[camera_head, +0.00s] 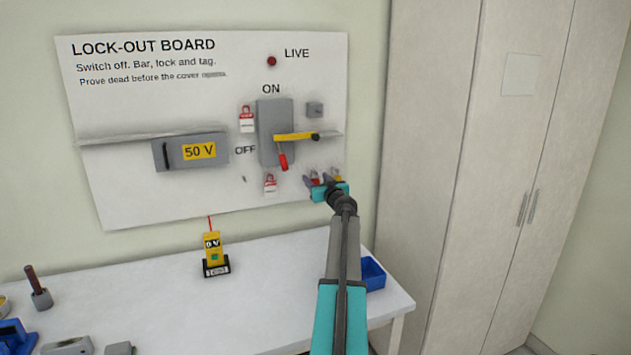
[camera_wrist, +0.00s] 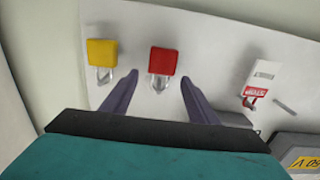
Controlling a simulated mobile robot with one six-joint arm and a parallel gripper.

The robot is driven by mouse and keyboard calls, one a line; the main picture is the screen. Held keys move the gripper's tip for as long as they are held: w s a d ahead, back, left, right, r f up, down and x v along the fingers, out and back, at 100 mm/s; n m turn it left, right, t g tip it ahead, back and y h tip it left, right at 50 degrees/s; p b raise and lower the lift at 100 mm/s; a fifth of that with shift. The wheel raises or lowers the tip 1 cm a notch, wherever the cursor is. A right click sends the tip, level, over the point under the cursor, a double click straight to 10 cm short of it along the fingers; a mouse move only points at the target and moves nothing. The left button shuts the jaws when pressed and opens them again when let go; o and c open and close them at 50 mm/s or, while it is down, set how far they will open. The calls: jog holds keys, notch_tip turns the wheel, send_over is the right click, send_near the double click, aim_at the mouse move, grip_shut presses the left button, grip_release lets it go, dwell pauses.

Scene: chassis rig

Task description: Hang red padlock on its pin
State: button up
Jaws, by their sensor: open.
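The red padlock (camera_wrist: 163,62) is against the board, its shackle toward the bottom of the upside-down wrist view. Whether the shackle encloses a pin is too small to tell. My gripper (camera_wrist: 160,81) is open, with one purple finger on each side of the padlock's shackle; there are gaps and no clear contact. In the head view my gripper (camera_head: 318,181) is at the board's lower right, partly hiding the red padlock (camera_head: 315,176). A yellow padlock (camera_wrist: 103,52) hangs beside it, left in the wrist view.
The board (camera_head: 110,180) carries a switch box (camera_head: 268,115) with a yellow bar (camera_head: 293,136) and red handle (camera_head: 283,161). Red-and-white tags (camera_head: 247,120) hang nearby. Below, the table (camera_head: 160,315) holds a yellow tester (camera_head: 212,247) and blue bin (camera_head: 374,275). A cabinet (camera_head: 440,150) stands right.

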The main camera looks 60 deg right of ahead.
jog(key=b+v, duration=0.3)
jog(key=v, duration=1)
jog(key=shift+b, duration=0.4)
jog(key=shift+a, duration=0.1)
